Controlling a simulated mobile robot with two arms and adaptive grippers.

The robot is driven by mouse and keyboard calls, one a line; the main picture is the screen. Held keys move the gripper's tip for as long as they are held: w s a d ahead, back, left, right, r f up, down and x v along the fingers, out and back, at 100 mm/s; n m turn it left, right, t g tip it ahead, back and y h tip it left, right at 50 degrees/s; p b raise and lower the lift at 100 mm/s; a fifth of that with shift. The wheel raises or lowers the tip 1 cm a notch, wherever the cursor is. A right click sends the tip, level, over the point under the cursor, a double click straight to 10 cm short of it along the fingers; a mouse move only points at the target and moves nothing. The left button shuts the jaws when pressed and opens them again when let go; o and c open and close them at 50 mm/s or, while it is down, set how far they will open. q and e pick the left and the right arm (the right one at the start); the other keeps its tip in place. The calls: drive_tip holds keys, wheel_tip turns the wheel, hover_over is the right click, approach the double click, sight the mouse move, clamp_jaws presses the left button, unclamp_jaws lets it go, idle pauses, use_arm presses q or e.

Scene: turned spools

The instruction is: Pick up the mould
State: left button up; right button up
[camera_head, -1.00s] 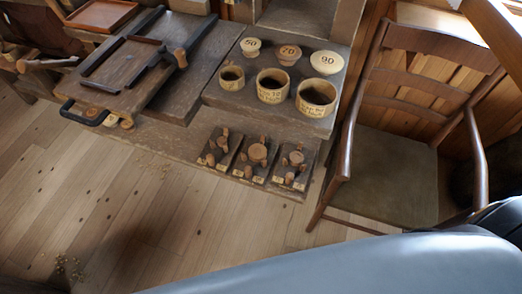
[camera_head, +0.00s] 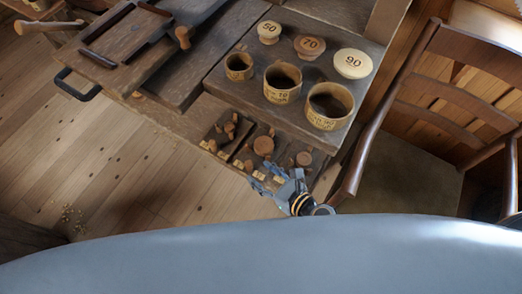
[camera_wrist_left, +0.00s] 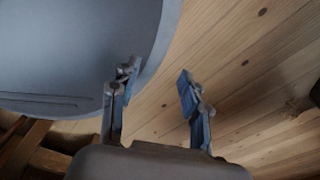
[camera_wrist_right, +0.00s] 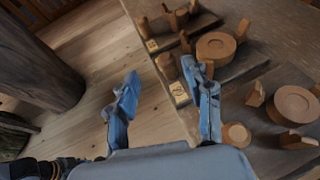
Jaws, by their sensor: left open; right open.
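I cannot tell for sure which thing is the mould. Three round wooden cups with dark hollows, a small one (camera_head: 238,75), a middle one (camera_head: 284,96) and a large one (camera_head: 316,119), stand upright on the bench. Three dark boards with wooden pegs and discs lie in front of them; the middle disc (camera_head: 264,145) also shows in the right wrist view (camera_wrist_right: 216,47). My right gripper (camera_head: 268,180) is open and empty at the front edge of these boards. My left gripper (camera_wrist_left: 158,72) is open and empty over the floor, out of the head view.
Lids marked 50 (camera_head: 269,31), 70 (camera_head: 309,47) and 90 (camera_head: 353,64) lie behind the cups. A dark tray (camera_head: 105,70) with a black handle is at the left. A wooden chair (camera_head: 392,105) stands close at the right. The floor (camera_head: 120,180) at left is mostly clear.

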sight(252, 166)
drive_tip(key=x, duration=0.5)
drive_tip(key=f+b+x, duration=0.1)
drive_tip(key=x, duration=0.2)
drive_tip(key=shift+d, duration=0.45)
clamp_jaws()
